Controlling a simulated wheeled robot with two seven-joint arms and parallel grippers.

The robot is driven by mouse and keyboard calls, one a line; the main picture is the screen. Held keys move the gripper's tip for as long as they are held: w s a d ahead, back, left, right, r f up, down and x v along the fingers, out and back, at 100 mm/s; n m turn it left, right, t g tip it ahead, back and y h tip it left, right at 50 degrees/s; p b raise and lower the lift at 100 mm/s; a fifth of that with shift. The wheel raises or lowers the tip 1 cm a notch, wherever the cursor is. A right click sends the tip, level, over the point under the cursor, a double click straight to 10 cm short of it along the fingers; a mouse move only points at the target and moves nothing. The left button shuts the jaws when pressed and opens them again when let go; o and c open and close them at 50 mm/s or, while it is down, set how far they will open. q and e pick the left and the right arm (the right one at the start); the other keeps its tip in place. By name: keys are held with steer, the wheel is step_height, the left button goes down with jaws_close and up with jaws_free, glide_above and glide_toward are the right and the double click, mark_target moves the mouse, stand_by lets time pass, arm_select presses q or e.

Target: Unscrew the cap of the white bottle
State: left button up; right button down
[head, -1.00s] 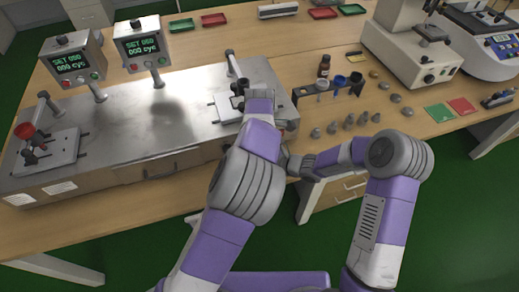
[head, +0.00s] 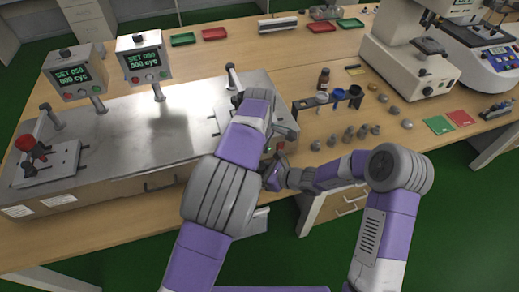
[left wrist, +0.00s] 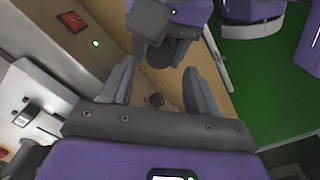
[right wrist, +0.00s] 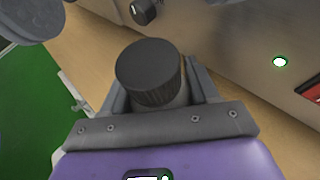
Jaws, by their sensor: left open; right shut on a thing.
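A dark grey ribbed cap (right wrist: 148,72) sits between the fingers of my right gripper (right wrist: 158,88) in the right wrist view. The gripper is shut on the capped bottle; its body is mostly hidden under the cap. In the head view my right gripper (head: 277,176) is in front of the bench edge, low beside my left forearm, and the bottle cannot be made out there. My left gripper (left wrist: 159,72) is open, with nothing gripped between its fingers. Dark parts and a purple link of my right arm show just beyond its fingertips in the left wrist view.
A steel-topped tester (head: 120,130) with two displays fills the left of the bench. Green floor lies in front.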

arm_select(q)
steer(key=shift+f, duration=2.4)
steer(key=c, duration=1.1)
steer(key=n, duration=0.3)
steer(key=o, duration=1.2)
